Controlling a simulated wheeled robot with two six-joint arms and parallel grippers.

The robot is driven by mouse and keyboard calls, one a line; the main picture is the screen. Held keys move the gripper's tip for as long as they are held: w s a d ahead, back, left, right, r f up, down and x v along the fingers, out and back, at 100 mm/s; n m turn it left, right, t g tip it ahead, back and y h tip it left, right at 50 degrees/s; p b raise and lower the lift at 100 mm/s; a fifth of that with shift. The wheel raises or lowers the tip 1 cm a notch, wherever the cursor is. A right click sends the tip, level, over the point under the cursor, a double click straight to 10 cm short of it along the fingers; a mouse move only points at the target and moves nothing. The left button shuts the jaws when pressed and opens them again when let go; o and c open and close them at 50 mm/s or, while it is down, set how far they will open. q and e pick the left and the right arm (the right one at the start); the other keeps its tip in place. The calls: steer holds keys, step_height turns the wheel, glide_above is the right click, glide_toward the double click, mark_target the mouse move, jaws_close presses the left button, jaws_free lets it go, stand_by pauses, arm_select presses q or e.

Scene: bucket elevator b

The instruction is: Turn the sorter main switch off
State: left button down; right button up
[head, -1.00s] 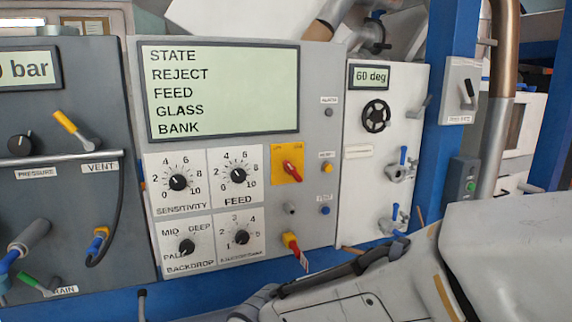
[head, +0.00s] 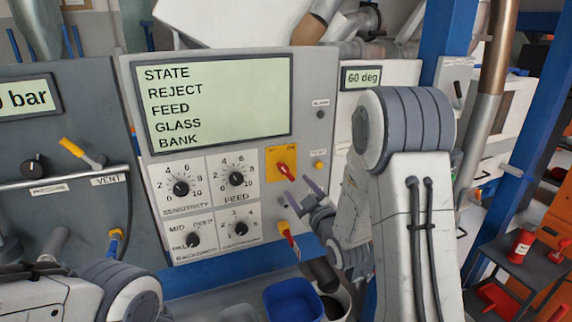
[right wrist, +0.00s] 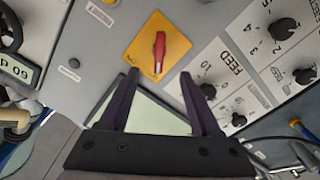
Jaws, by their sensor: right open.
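The sorter main switch looks to be the red rotary handle (head: 287,171) on a yellow plate (head: 275,161), at the right of the grey panel under the text screen. In the right wrist view the red handle (right wrist: 160,52) stands out from its yellow plate (right wrist: 148,33), between and just beyond my fingertips. My right gripper (head: 299,190) is open and empty, close in front of the switch at its lower right; in the wrist view its two dark fingers (right wrist: 158,76) are spread. I see no contact with the handle. My left gripper is not in view.
Several dials, such as the feed dial (head: 236,179), sit left of the switch. A yellow button (head: 320,165) is at its right. A red and yellow handle (head: 290,238) sticks out below. A blue bin (head: 293,302) stands beneath the panel.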

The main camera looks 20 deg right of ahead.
mark_target(287, 173)
steer(key=w+p, duration=0.2)
steer(key=w, duration=0.2)
steer(key=w+p, duration=0.2)
steer(key=w, duration=0.3)
steer(key=shift+w+a+r+p, duration=0.1)
steer(key=shift+r+p, duration=0.1)
steer(key=shift+p, duration=0.2)
steer(key=shift+w+f, duration=0.15)
steer(key=shift+w, duration=0.35)
